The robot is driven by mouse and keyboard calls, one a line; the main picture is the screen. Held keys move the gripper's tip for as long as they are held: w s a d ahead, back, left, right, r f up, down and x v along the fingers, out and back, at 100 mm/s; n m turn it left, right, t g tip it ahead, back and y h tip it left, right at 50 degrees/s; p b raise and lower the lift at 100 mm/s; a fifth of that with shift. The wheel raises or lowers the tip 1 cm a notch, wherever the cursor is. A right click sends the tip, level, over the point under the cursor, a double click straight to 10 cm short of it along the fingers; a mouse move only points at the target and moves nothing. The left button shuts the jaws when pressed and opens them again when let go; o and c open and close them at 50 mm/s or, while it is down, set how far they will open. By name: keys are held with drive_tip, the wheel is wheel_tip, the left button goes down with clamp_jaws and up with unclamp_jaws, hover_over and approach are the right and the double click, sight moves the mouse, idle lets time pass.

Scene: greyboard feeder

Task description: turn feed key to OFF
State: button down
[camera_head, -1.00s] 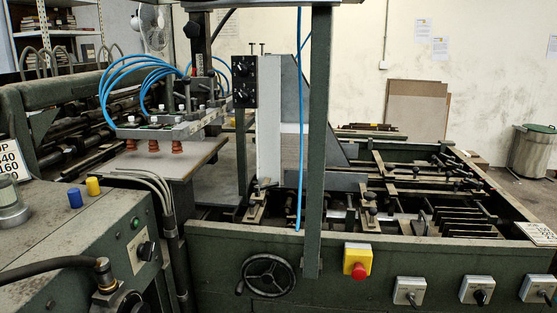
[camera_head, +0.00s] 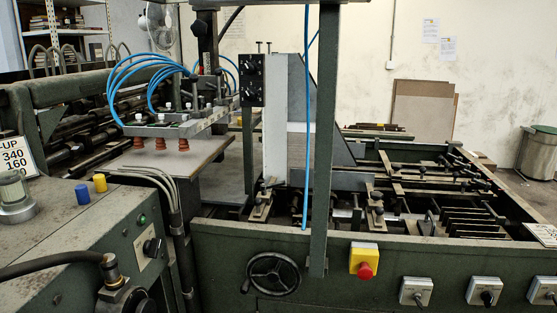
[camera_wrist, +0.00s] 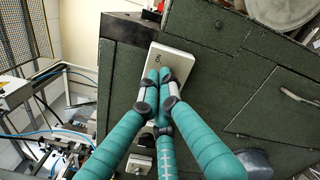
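My gripper (camera_wrist: 160,78) shows in the wrist view, with several teal fingers drawn close together at their tips. The tips lie over the face of a pale switch box (camera_wrist: 175,58) with dark letters reading like "ON" on a green panel. No key shows; the fingertips hide the middle of the box. I cannot tell if they touch or grip anything. In the head view, three pale switch boxes stand in a row on the front panel: left (camera_head: 416,292), middle (camera_head: 484,292) and right (camera_head: 542,291). Which one is the feed key is unclear. My gripper is not in the head view.
A yellow box with a red emergency button (camera_head: 365,263) and a handwheel (camera_head: 273,274) sit left of the switches. A green upright post (camera_head: 326,150) stands before the feeder. In the wrist view, another pale switch (camera_wrist: 140,164) shows below, partly behind the fingers.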

drive_tip(key=shift+a, duration=0.1)
idle(0.3)
drive_tip(key=s, duration=0.6)
drive_tip(key=shift+a+r, duration=0.25)
drive_tip(key=shift+a+f, duration=0.1)
idle(0.3)
